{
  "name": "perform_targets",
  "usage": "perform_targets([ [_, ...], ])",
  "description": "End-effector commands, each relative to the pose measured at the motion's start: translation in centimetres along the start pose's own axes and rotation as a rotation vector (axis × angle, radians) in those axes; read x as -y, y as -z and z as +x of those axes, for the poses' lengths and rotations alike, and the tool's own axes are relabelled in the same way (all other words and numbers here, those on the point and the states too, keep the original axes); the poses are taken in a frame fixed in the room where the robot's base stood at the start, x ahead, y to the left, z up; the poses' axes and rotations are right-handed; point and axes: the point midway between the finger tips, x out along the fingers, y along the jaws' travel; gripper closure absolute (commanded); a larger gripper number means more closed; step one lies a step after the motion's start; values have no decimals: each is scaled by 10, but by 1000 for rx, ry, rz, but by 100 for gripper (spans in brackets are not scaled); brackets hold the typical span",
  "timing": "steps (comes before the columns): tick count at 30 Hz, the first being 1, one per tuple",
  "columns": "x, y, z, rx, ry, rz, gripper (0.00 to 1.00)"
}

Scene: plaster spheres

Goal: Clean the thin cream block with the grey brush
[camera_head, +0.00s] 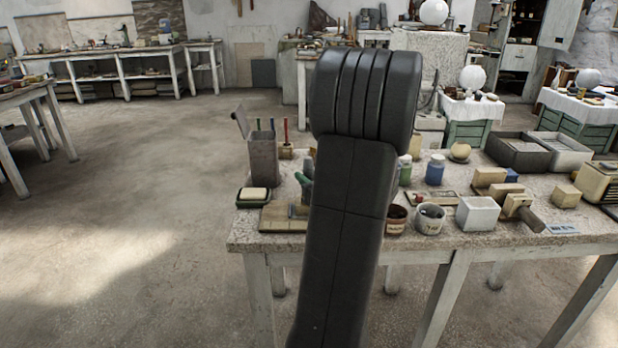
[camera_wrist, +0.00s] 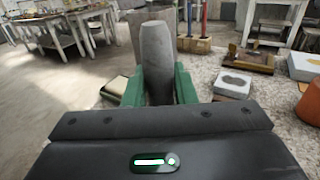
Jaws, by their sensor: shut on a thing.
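A thin cream block (camera_head: 254,193) lies in a dark green dish (camera_head: 240,203) at the table's left end. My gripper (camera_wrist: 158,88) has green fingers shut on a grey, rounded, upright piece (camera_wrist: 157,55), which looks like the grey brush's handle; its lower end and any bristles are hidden. In the head view my dark arm covers most of the gripper, and only a bit of green shows to the right of the dish. A dark-edged dish with a pale top (camera_wrist: 115,90) shows left of the fingers in the wrist view, partly hidden.
A tan board (camera_head: 279,218) lies before the dish, partly behind my arm. A tall grey holder (camera_head: 262,158) stands behind. The floor at left is clear.

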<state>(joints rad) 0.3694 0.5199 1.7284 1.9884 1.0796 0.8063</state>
Motion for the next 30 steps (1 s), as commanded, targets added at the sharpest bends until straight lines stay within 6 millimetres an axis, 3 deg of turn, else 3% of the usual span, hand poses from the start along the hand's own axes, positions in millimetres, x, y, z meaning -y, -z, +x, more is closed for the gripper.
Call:
perform_targets([
  [1, 8, -10, 10, 21, 8, -17, 98],
  [3, 10, -10, 12, 21, 8, -16, 98],
  [12, 8, -11, 14, 22, 5, -19, 98],
  [24, -4, -28, -6, 27, 5, -23, 98],
  [30, -4, -24, -8, 21, 6, -18, 98],
])
